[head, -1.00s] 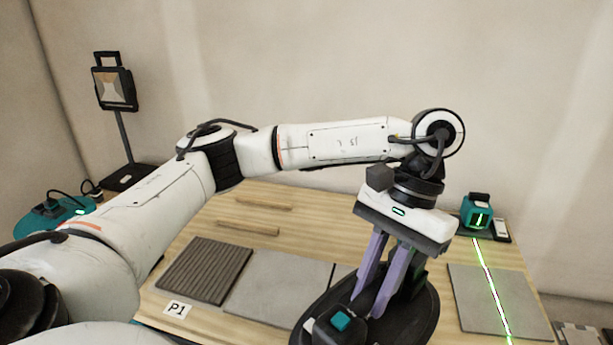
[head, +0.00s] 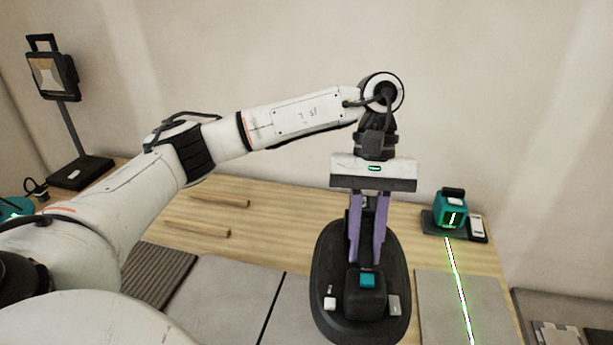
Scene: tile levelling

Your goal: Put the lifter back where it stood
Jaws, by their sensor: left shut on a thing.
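The lifter (head: 330,275) is a black oval device with a teal button and two small light buttons on its near end. My left gripper (head: 368,260) points down, with its purple fingers shut on the lifter's upright middle part. The lifter is over the right end of the row of grey tiles. I cannot tell whether its underside touches them. My right gripper is not in view.
Grey tiles (head: 225,295) and a ribbed dark tile (head: 160,272) lie on the wooden table (head: 280,215). A separate grey tile (head: 490,305) carries a green laser line from the teal laser level (head: 451,208). Two wooden strips (head: 200,228) lie behind the tiles. A work lamp (head: 62,85) stands at the back left.

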